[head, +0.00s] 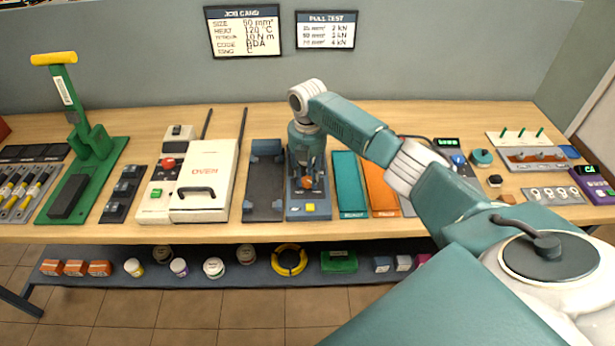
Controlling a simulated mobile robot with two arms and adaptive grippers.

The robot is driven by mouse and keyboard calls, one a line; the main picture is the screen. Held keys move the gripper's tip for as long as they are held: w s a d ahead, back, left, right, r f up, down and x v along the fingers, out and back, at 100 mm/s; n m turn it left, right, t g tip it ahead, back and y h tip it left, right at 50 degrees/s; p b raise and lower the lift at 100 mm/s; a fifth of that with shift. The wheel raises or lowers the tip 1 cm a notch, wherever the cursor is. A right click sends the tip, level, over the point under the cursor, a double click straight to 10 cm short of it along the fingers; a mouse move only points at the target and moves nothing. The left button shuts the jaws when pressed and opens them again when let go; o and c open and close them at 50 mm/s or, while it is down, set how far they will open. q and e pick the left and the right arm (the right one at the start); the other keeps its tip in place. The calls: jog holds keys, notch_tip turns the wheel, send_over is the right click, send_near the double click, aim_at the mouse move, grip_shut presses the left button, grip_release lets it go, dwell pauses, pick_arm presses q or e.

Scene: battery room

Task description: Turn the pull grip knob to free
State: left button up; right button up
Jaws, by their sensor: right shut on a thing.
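The pull tester (309,210) is a narrow blue device on the bench near the middle, with a yellow button at its front. Its orange pull grip knob (307,183) shows low between the fingers of my right gripper (307,178). My right gripper points down over the device and is shut on the knob. The hand and wrist hide the back of the device, and the knob's marks are too small to read. My left gripper is not in view.
A dark blue-grey fixture (263,208) stands close on the left, beside the white oven (205,180). A teal tray (349,190) and an orange tray (378,190) lie close on the right. A lower shelf (118,272) holds tubs, boxes and a yellow coil (289,260).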

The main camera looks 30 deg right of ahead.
aim_at(308, 179)
jog(key=shift+w+r, duration=0.1)
jog(key=shift+w, duration=0.05)
jog(key=o, duration=1.1)
jog(key=shift+o, duration=0.2)
notch_tip(308, 179, up, 12)
